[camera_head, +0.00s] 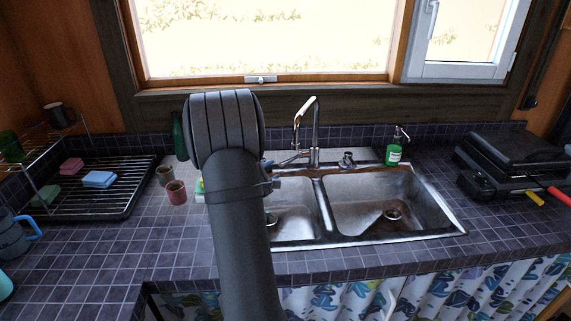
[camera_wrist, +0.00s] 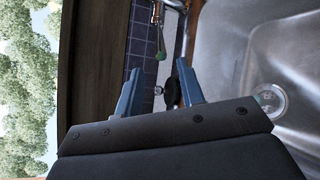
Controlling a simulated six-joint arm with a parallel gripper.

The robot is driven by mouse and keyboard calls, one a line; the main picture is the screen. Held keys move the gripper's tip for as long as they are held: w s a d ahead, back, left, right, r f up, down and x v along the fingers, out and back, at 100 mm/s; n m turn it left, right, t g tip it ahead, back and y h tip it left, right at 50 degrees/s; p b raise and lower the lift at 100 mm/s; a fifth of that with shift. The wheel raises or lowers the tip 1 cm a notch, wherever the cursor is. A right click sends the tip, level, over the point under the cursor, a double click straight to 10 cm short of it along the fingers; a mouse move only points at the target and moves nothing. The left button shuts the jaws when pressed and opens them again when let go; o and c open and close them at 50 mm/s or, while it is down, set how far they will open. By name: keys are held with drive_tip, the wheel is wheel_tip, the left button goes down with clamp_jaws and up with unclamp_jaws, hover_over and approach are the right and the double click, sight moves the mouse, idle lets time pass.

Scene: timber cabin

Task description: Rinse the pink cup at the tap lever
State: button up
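A reddish-pink cup (camera_head: 176,192) stands upright on the tiled counter, left of the sink. The metal tap (camera_head: 316,135) rises behind the sink, with a lever (camera_head: 292,157) at its base reaching left. In the wrist view, a green ball-ended lever (camera_wrist: 161,50) shows beyond my fingers. My gripper (camera_wrist: 160,78) is open, its two blue-grey fingers apart with nothing held between them. In the head view, my arm hides most of the gripper, near the tap and the sink's left side. The cup is out of the wrist view.
A second, darker cup (camera_head: 165,176) stands just behind the pink one. The double sink (camera_head: 418,226) lies right of my arm. A green soap bottle (camera_head: 394,148) stands behind it. A dish rack (camera_head: 115,205) with sponges is at left, a black grill (camera_head: 505,155) at right.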

sight(286, 163)
drive_tip(key=x, duration=0.9)
drive_tip(key=shift+w+d+f, duration=0.15)
drive_tip(key=shift+w, duration=0.15)
drive_tip(key=shift+c, duration=0.3)
clamp_jaws()
